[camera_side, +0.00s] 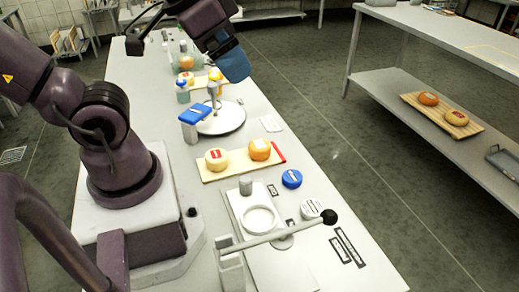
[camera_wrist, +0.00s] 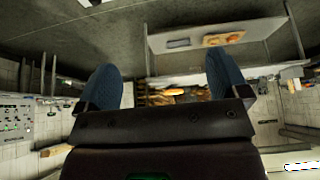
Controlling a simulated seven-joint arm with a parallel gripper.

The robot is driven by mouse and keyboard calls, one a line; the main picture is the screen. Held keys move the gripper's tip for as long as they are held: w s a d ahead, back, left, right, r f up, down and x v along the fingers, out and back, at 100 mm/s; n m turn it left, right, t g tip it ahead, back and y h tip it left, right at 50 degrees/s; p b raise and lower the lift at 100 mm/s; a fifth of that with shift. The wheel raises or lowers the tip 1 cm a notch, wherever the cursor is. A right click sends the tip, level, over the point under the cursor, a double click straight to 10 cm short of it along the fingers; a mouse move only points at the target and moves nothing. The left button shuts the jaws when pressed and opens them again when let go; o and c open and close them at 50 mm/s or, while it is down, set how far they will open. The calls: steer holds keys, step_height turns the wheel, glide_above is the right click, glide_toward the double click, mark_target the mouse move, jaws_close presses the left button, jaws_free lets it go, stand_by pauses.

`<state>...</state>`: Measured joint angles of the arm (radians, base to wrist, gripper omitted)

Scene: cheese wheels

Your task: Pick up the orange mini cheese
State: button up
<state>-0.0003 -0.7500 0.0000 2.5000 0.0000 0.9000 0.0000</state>
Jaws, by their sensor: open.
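An orange mini cheese (camera_side: 259,149) sits at the right end of a wooden board on the white table in the side view. A paler yellow cheese with a red label (camera_side: 216,159) sits on the same board to its left, apart from it. My gripper (camera_side: 233,66) is raised above the far part of the table, well away from the board. In the wrist view my gripper (camera_wrist: 162,82) has its two blue fingers wide apart with nothing between them. The wrist view looks out at the room, and the table's cheeses do not show clearly there.
The wooden board (camera_side: 232,171) has a red end. Behind it are a round plate (camera_side: 225,119) and a blue-topped container (camera_side: 194,115). In front are a blue round piece (camera_side: 292,179) and a press-like device (camera_side: 258,218). A shelf at right holds a cheese board (camera_side: 442,117).

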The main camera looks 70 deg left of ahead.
steer(key=w+a+f+n+g, duration=0.4)
steer(key=a+f, duration=0.1)
steer(key=f, duration=0.2)
steer(key=n+g, duration=0.2)
steer(key=n, duration=1.4)
glide_above(259, 144)
steer(key=f, duration=2)
steer(key=shift+w+d+f, duration=0.1)
steer(key=shift+w+f, duration=0.1)
steer(key=shift+f, duration=0.05)
steer(key=shift+s+f, duration=0.1)
steer(key=shift+f, duration=2.55)
steer(key=c, duration=1)
